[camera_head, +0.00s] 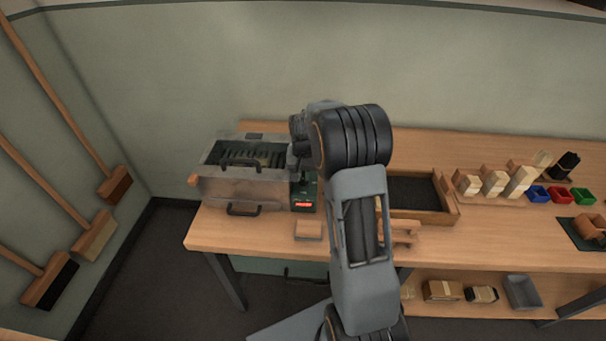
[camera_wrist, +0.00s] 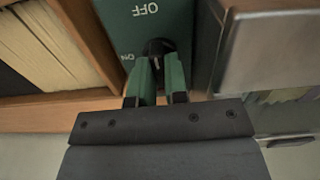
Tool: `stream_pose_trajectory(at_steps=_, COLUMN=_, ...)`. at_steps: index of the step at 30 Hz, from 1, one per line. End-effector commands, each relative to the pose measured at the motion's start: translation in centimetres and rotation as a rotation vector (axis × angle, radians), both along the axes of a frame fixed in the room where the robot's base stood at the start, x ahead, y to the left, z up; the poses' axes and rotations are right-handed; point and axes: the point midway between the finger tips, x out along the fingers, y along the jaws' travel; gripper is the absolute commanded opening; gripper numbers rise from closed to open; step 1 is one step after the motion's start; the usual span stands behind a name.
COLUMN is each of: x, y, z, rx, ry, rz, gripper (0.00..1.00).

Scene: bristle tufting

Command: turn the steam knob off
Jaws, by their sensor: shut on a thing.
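In the wrist view, the dark steam knob (camera_wrist: 157,47) sits on a green panel (camera_wrist: 122,28). White letters on the panel read OFF, beyond the knob, and ON, to the knob's left; both appear upside down. My gripper (camera_wrist: 158,64) has its two green fingers on either side of the knob and is shut on it. I cannot tell which label the knob points to. In the head view, the green control box (camera_head: 306,192) with a lit red display stands at the right end of the metal steam box (camera_head: 240,186). My arm hides the knob and fingers there.
The steam box has a handle on its lid and one on its front. A small wooden block (camera_head: 309,230) lies at the bench's front. A wooden tray (camera_head: 440,215) with a dark inside stands to the right. Brushes and coloured bins stand farther right. Brooms lean on the left wall.

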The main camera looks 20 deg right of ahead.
Motion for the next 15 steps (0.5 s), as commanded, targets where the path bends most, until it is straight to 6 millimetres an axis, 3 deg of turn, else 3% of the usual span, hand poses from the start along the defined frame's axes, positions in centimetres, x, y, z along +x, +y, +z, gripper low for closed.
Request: stream_pose_trajectory(at_steps=15, x=0.16, y=-0.02, z=0.21, rx=0.000, ry=-0.007, rz=-0.054, gripper=0.00)
